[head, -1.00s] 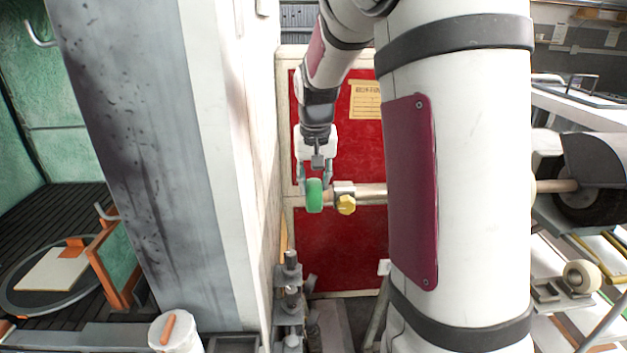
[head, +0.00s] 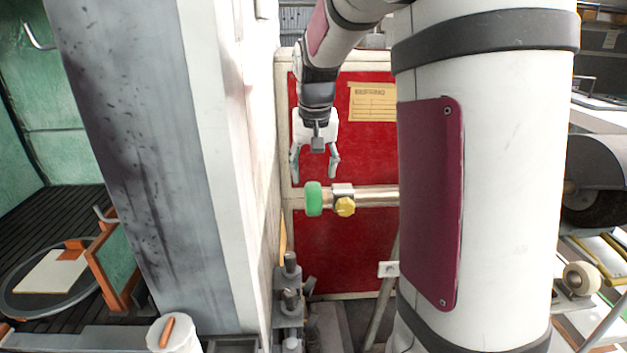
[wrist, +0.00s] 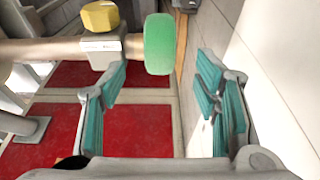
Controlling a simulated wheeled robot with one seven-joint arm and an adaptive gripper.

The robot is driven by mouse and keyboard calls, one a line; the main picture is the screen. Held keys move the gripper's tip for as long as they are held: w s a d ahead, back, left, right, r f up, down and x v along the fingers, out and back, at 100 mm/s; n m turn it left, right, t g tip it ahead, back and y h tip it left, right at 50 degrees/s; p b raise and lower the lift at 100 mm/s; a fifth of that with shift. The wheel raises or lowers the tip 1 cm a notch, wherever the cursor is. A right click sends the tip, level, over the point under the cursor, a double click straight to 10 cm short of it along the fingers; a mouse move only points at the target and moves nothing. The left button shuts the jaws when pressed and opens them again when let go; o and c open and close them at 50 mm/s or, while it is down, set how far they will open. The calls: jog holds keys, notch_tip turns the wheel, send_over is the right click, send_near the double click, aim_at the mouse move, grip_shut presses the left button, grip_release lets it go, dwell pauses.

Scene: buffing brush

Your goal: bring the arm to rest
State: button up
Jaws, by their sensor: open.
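My gripper (head: 315,168) is open and empty in the head view. It points down, just above a green rounded piece (head: 314,198) at the left end of a pale horizontal bar (head: 375,196). A yellow knob (head: 345,207) sits on a clamp beside it. In the wrist view, the green piece (wrist: 160,44) lies ahead of my gripper (wrist: 160,90), with the yellow knob (wrist: 100,16) to its left. The fingers are apart from it. My large white arm link covers the bar's right part in the head view.
A grey pillar and white wall (head: 225,150) stand close on the left. Red panels (head: 345,250) stand behind the bar. Metal fittings (head: 289,300) rise below. A white container (head: 173,335) with an orange stick is at lower left. A wheel-like roller (head: 581,279) is at right.

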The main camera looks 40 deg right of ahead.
jog(key=v, duration=0.7)
jog(key=s+a+r+n+t, duration=0.2)
jog(key=s+a+n, duration=0.1)
jog(key=s+a, duration=0.7)
jog(key=s+a+f+n+t+y, duration=0.1)
jog(key=s+a+f+n, duration=0.2)
jog(key=s+a, duration=0.6)
jog(key=shift+s+a+f+n+y, duration=0.35)
jog(key=shift+s+f, duration=0.25)
jog(key=shift+s, duration=0.35)
